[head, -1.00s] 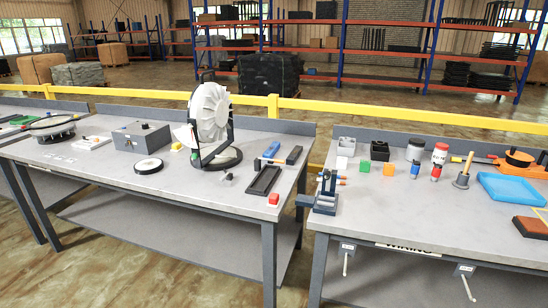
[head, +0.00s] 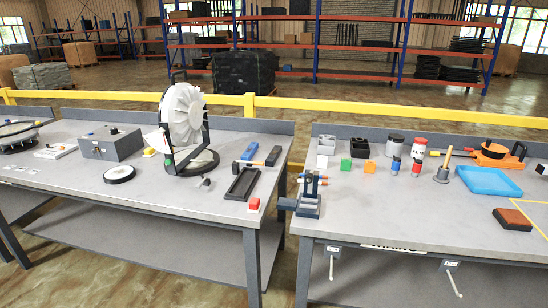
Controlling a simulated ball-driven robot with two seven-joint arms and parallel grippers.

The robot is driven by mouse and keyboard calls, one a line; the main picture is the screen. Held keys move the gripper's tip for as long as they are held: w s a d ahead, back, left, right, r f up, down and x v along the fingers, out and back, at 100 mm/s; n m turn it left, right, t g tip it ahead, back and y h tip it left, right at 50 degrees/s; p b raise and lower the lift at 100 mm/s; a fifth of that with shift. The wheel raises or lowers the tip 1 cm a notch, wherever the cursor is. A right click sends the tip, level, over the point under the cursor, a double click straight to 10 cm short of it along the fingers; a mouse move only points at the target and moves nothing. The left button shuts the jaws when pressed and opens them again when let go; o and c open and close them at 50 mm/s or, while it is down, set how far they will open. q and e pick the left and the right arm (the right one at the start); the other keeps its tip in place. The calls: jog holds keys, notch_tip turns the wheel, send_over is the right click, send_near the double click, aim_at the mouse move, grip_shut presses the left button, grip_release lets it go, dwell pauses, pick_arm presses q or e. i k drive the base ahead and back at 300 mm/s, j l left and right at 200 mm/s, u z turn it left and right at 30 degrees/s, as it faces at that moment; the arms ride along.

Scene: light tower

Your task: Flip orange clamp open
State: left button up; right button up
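An orange device (head: 493,154) with a dark ring-shaped part sits at the back right of the right table; a thin orange and black handle-like piece (head: 449,153) lies at its left. At the left edge of the right table stands a blue-grey vise-like fixture (head: 307,204) with small orange-tipped parts (head: 323,179). I cannot tell for sure which of these is the orange clamp, or whether it is open or shut. Neither of my grippers shows in the head view.
The left table (head: 150,200) holds a white fan wheel (head: 183,117) and a grey box (head: 110,144). A narrow gap separates the tables. A yellow rail (head: 350,110) runs behind.

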aim_at(249, 163)
jog(key=i+z, duration=0.1)
jog(key=i, duration=0.9)
